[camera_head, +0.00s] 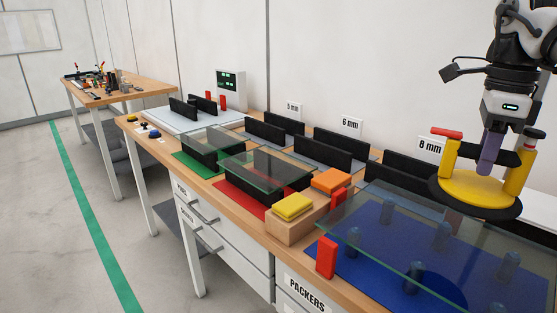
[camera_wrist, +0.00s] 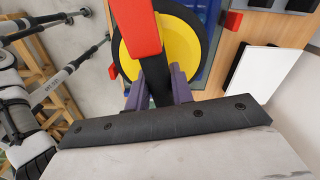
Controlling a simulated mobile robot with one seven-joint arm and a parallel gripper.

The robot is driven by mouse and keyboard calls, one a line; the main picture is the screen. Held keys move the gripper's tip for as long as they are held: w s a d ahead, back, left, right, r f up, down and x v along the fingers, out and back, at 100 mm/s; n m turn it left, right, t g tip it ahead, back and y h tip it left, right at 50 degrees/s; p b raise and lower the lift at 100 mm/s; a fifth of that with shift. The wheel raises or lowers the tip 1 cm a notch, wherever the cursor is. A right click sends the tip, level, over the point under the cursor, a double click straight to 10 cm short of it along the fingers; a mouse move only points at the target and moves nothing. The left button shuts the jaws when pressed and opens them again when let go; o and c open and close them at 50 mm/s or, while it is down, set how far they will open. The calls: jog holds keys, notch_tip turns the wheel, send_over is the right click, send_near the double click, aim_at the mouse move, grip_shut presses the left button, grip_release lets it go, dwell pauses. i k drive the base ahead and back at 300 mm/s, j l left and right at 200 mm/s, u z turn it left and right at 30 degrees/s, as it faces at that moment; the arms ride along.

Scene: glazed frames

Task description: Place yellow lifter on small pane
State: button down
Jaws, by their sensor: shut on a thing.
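The yellow lifter (camera_head: 470,187) has a yellow disc with a black rim, two yellow posts, red levers and a dark handle. My gripper (camera_head: 490,160) is shut on its handle. The lifter is upright at the back right, over the large pane on the blue mat; I cannot tell whether it touches the glass. The wrist view shows my purple fingers (camera_wrist: 160,88) at the handle, with the yellow disc (camera_wrist: 182,50) beyond. The smallest-looking glass pane (camera_head: 208,137) lies across black supports over a green mat, far to the left of my gripper.
A larger pane (camera_head: 265,160) is over a red mat (camera_head: 240,195); the largest (camera_head: 345,215) is over a blue mat (camera_head: 330,262) on several posts. A wooden block (camera_head: 285,228) bears yellow and orange pieces. Black racks (camera_head: 320,150) line the back; a second table (camera_head: 115,92) stands far left.

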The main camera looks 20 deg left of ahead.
aim_at(266, 165)
jog(key=i+j+u, duration=0.15)
jog(key=i+j, duration=0.3)
jog(key=i+u, duration=0.1)
jog(key=i, duration=0.7)
